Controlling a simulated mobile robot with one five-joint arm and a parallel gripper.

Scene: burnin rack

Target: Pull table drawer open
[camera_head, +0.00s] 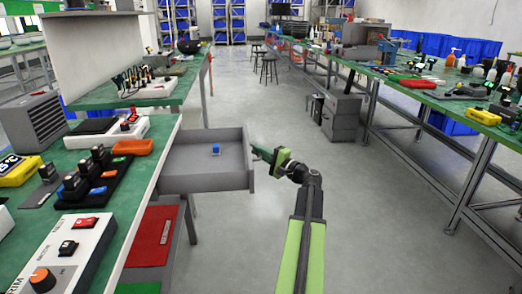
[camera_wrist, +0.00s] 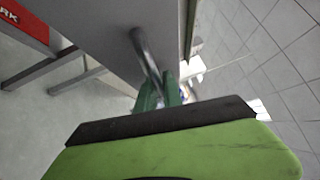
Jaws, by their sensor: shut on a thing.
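The grey table drawer (camera_head: 207,184) sticks far out from the right side of the green-topped table (camera_head: 165,135) at left. A small blue item (camera_head: 215,149) lies inside it. My gripper (camera_head: 258,153) is at the drawer's front panel, on its right side. In the wrist view, the metal bar handle (camera_wrist: 143,50) stands off the grey drawer front (camera_wrist: 105,25), and the green fingers of my gripper (camera_wrist: 160,95) are shut on it. The head view hides the handle behind my gripper.
The table holds several devices, an orange tray (camera_head: 133,147) and a black switch holder (camera_head: 95,180). A red panel (camera_head: 152,236) is below it. The aisle floor is clear; a grey cabinet (camera_head: 342,117) and another bench (camera_head: 430,95) stand at right.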

